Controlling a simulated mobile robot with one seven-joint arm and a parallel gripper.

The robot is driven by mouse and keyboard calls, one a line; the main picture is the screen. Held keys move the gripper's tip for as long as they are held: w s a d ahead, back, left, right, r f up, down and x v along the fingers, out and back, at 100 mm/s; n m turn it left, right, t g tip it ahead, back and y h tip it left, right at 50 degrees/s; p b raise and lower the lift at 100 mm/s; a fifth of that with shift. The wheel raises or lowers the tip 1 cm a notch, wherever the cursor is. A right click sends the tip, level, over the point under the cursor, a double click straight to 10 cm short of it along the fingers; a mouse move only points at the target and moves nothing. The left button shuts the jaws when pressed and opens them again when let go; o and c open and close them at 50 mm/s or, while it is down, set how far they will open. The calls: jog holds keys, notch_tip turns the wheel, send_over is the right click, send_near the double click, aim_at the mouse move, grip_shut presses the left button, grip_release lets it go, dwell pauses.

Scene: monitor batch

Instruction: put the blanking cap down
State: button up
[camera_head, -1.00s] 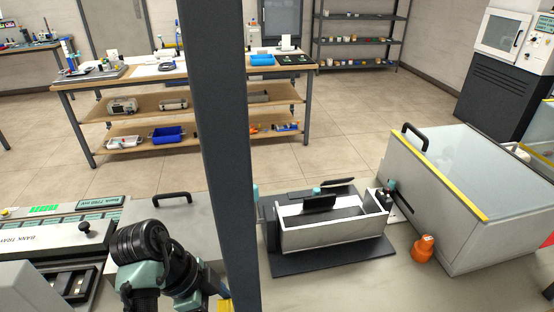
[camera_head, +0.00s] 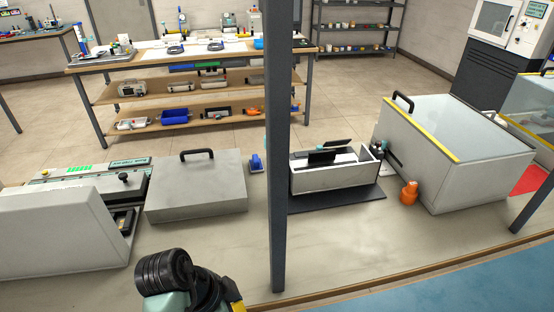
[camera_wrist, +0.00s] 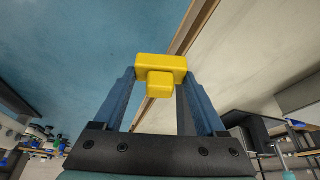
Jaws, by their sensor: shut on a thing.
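The blanking cap is taken to be the yellow piece (camera_wrist: 160,72) in the wrist view, a wide block with a smaller square stub. My gripper (camera_wrist: 160,80) is shut on it, with one blue finger on each side. Behind the cap the wrist view shows blue floor and the bench's wooden edge. In the head view my arm shows at the bottom, with a small yellow patch at the lower edge beside it; the gripper itself cannot be made out there.
A grey lidded box (camera_head: 195,187), a blue item (camera_head: 256,163), a white open tray (camera_head: 325,180) on a dark mat, an orange object (camera_head: 409,193) and a large clear-topped case (camera_head: 450,150) stand on the bench. A dark post (camera_head: 279,150) rises in front. Bare bench (camera_head: 350,240) lies toward the front edge.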

jog(key=s+d+f+n, duration=0.1)
jog(key=n, duration=0.1)
jog(key=s+d+n+t+y+p, duration=0.1)
jog(key=d+n, duration=0.1)
jog(key=s+d+f+n+t, duration=0.1)
jog(key=d+n, duration=0.1)
jog(key=shift+s+f+n+y+p, duration=0.25)
jog(key=shift+f+n+y+p, duration=0.05)
jog(key=shift+f+n+y, duration=0.1)
jog(key=s+d+n, duration=0.1)
jog(key=n, duration=0.1)
jog(key=s+n+y, duration=0.1)
jog(key=n, duration=0.1)
jog(key=shift+s+d+r+t+y+p, duration=0.1)
jog(key=shift+s+d+t+y+p, duration=0.1)
jog(key=shift+d+t+y+p, duration=0.15)
jog(key=shift+s+d+r+n+y, duration=0.25)
jog(key=shift+s+n, duration=0.25)
jog(key=shift+n, duration=0.5)
